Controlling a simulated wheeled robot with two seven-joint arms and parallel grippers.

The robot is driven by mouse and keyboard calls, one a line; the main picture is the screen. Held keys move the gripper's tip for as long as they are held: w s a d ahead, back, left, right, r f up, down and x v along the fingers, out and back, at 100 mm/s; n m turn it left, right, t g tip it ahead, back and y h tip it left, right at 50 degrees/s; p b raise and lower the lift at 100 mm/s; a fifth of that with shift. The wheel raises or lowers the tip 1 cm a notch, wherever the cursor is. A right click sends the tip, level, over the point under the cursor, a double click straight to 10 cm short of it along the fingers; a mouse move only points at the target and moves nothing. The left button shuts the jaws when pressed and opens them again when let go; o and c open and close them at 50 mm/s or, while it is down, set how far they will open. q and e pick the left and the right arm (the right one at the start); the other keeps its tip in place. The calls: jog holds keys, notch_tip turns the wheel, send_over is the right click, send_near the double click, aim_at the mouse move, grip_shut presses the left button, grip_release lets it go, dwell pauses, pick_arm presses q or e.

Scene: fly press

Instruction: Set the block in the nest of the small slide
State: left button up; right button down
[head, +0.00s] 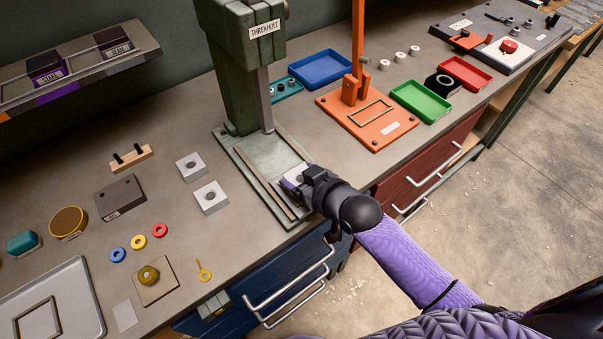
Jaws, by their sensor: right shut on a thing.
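My right gripper (293,184) comes in from the right and is shut on a pale grey block (296,172) at the front right of the green press's base (268,156). The block is mostly hidden by the fingers, and I cannot tell whether it touches the surface below. The small slide (262,188) appears as a plate with rails in front of the press column; its nest is not clearly visible. Two similar blocks with round holes, a rear one (190,166) and a front one (210,198), stand on the bench left of the press. My left gripper is not in view.
The green press (235,70) stands tall behind the gripper. An orange fixture (367,118) and a green tray (421,102) are to its right. Rings, a dark grey block (120,197) and a metal tray (70,285) lie left. Drawer handles (290,290) project below the bench edge.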

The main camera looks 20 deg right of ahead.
jog(key=shift+f, duration=0.2)
dwell(0.4)
dwell(0.3)
dwell(0.3)
grip_release()
jog(key=shift+f, duration=0.1)
jog(key=shift+s+p, duration=0.1)
jog(key=shift+p, duration=0.2)
